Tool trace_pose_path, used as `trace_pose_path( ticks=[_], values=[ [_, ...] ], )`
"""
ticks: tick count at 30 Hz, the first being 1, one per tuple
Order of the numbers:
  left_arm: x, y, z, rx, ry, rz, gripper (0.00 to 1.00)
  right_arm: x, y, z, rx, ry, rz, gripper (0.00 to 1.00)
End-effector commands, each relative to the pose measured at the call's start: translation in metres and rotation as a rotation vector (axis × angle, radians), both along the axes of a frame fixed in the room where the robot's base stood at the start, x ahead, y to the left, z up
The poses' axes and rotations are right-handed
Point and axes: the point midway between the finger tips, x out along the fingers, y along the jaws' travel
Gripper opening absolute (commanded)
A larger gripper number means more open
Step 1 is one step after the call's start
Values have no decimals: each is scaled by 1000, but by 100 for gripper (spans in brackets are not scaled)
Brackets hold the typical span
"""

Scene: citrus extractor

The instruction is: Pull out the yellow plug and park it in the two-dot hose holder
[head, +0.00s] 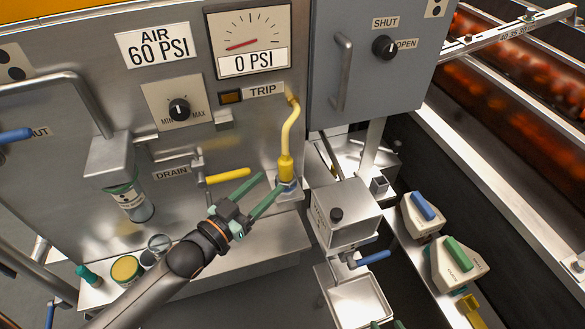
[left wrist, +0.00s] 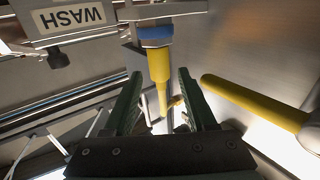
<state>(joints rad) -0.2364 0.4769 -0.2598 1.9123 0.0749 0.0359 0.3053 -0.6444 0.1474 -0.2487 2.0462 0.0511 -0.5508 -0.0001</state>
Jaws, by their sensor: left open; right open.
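The yellow plug (head: 287,168) stands upright at the end of a yellow hose (head: 292,125). Its lower end sits in a socket with a blue collar (head: 289,187) on a steel ledge. My left gripper (head: 273,180) is open, with its green fingers reaching toward the plug from the left. In the left wrist view the plug (left wrist: 159,66) lies between the two open fingers (left wrist: 160,82), with a visible gap on each side. My right gripper (head: 388,325) shows only green fingertips at the bottom edge.
The yellow drain handle (head: 228,175) is close to my left gripper and shows in the left wrist view (left wrist: 250,100). A steel box with a black knob (head: 345,213) stands right of the socket. Jars (head: 126,270) stand on the lower left shelf.

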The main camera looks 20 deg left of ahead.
Motion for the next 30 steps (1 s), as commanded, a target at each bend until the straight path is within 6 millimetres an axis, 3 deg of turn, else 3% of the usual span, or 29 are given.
trace_pose_path(
  ticks=[6, 16, 24, 30],
  values=[
    [34, -14, 1, 0, -2, 1, 57, -3, -1, -7, -2, 6, 0, 53],
    [55, -23, 2, 0, 0, 1, 57, 0, -3, -5, -3, -4, -5, 53],
    [88, -38, 6, 0, 0, 1, 57, 0, -4, -10, -6, -5, -6, 53],
    [96, -42, 7, 1, 2, 1, 57, 0, -5, -11, -7, -4, -8, 53]
  ],
)
